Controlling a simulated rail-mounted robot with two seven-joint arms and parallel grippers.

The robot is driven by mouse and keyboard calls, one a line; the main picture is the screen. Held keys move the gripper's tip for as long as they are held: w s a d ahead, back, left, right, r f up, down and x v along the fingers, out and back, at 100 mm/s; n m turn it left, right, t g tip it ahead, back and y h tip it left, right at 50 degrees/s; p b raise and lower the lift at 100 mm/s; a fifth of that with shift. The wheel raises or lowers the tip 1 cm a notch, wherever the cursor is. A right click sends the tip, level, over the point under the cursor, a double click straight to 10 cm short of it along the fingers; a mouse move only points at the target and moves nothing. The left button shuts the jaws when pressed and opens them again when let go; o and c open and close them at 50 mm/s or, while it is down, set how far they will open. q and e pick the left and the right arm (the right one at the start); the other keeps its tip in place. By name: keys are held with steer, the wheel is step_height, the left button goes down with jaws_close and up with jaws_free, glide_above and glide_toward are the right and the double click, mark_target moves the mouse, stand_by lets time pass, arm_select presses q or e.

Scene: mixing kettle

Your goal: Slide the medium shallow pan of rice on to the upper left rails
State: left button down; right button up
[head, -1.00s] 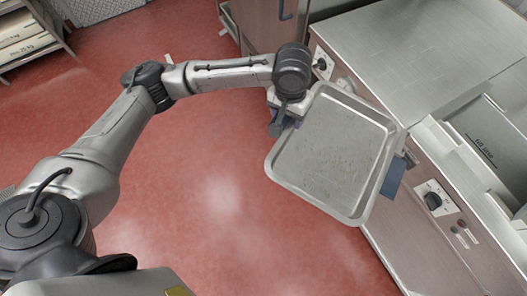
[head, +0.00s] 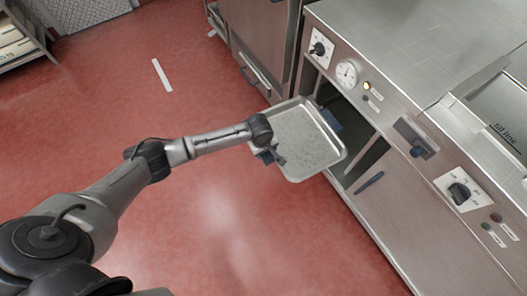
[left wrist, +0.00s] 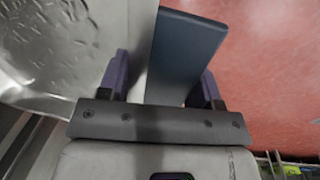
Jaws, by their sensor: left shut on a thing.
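The shallow metal pan (head: 308,142) is held out over the red floor in the head view, with a pale, speckled layer in its bottom. Its far right side is close to the dark open compartment (head: 352,112) under the counter; I cannot tell whether it has entered. My left gripper (head: 270,156) is shut on the blue-grey handle at the pan's near left side. In the left wrist view this handle (left wrist: 187,52) stands between the two fingers, with the pan (left wrist: 65,50) beside it. A second blue handle (head: 331,120) shows at the far side. The rails are hidden in shadow. My right gripper is out of view.
The steel counter (head: 420,45) with knobs and a dial (head: 347,73) stands above the compartment. The floor is clear.

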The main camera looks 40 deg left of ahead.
arm_select(q)
steer(key=shift+w+a+f+n, duration=0.1)
steer(key=shift+a+f+n, duration=0.15)
steer(key=shift+f, duration=0.2)
steer(key=w+b, duration=0.1)
steer(key=b, duration=0.1)
steer(key=w+b, duration=0.1)
steer(key=b, duration=0.1)
steer(key=w+d+b, duration=0.1)
steer(key=b, duration=0.1)
steer(key=shift+w+d+f, duration=0.1)
steer(key=shift+w+f, duration=0.15)
steer(key=shift+f, duration=0.1)
steer(key=shift+w+d+r, duration=0.1)
steer(key=shift+w+r, duration=0.1)
steer(key=shift+w, duration=0.1)
steer(key=shift+w+d, duration=0.4)
steer(key=shift+w, duration=0.45)
steer(key=shift+p, duration=0.85)
